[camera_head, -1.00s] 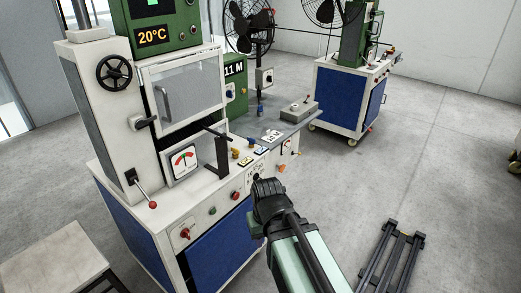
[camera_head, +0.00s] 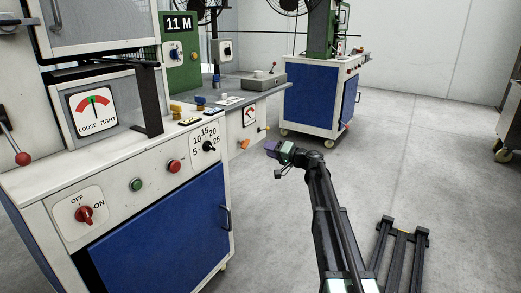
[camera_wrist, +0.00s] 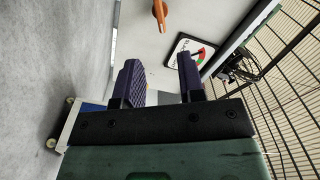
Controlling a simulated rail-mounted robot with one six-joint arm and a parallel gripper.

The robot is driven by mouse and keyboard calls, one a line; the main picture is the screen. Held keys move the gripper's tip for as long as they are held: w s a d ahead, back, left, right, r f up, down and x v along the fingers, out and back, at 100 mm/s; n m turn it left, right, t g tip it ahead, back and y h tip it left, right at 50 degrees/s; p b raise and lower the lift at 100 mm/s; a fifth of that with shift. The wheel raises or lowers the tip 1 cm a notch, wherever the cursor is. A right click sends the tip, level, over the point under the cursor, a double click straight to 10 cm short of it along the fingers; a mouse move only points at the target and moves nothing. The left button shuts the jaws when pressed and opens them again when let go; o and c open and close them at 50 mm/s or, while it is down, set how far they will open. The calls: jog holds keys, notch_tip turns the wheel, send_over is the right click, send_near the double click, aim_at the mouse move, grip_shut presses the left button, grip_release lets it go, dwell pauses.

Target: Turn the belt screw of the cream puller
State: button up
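The cream machine (camera_head: 110,185) stands at the left of the head view, with a LOOSE–TIGHT gauge (camera_head: 95,112) on its front. I cannot tell for certain which part is the belt screw. An orange knob (camera_head: 244,144) sits on the white panel (camera_head: 236,128) at the machine's far end, below a smaller gauge (camera_head: 249,115). My gripper (camera_head: 271,149) is just right of this knob in the picture. In the wrist view, my gripper (camera_wrist: 160,78) is open, its dark purple fingers apart with nothing between them. The orange knob (camera_wrist: 160,13) shows ahead of the fingers, beside the gauge (camera_wrist: 193,54).
The front panel carries a red ON/OFF switch (camera_head: 84,214), a green button (camera_head: 136,184), a red button (camera_head: 174,166) and a black dial (camera_head: 208,146). A second blue cabinet (camera_head: 311,98) stands behind. A black rail frame (camera_head: 399,250) lies on open floor at right.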

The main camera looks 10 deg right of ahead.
aim_at(248, 144)
jog(key=x, duration=1.1)
jog(key=shift+s+a+f, duration=0.1)
jog(key=shift+s+a, duration=0.05)
jog(key=shift+s, duration=0.05)
jog(key=c, duration=0.6)
jog(key=shift+c, duration=0.2)
jog(key=shift+m, duration=0.3)
jog(key=shift+f+m, duration=0.1)
jog(key=shift+m, duration=2.5)
